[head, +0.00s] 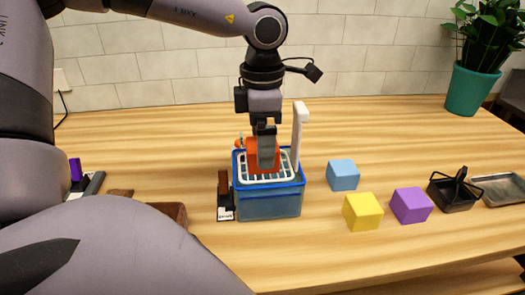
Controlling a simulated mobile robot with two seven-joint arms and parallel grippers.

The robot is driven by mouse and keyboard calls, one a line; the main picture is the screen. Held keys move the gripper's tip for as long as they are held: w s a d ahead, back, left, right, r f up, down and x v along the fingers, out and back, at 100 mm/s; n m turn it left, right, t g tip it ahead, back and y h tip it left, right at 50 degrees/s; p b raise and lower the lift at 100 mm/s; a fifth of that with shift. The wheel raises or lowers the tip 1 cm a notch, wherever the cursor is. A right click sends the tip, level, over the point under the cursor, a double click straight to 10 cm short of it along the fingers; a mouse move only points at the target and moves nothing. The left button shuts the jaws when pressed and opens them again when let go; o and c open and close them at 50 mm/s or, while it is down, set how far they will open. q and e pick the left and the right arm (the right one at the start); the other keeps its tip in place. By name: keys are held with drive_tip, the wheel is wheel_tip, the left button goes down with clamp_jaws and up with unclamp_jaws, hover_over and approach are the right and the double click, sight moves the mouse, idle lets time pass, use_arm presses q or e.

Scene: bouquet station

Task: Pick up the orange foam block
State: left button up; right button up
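The orange foam block (251,154) sits at the top of a blue container, on or just above a white grid (284,174). My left gripper (266,150) points straight down at the block. One finger covers the middle of the block's front, and orange shows on both sides of it. The other finger is hidden, so I cannot tell whether the fingers grip the block or only stand around it. My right gripper is not in view.
The blue container (268,205) has a tall white post (298,130) close to the gripper's right. Blue (343,175), yellow (362,211) and purple (411,205) blocks lie to the right. A black holder (226,200) stands at the container's left. A black basket (453,194) is farther right.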

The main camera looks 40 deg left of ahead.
use_arm(q)
drive_tip(key=shift+f, duration=0.7)
drive_tip(key=shift+r, duration=0.1)
drive_tip(key=c, duration=1.2)
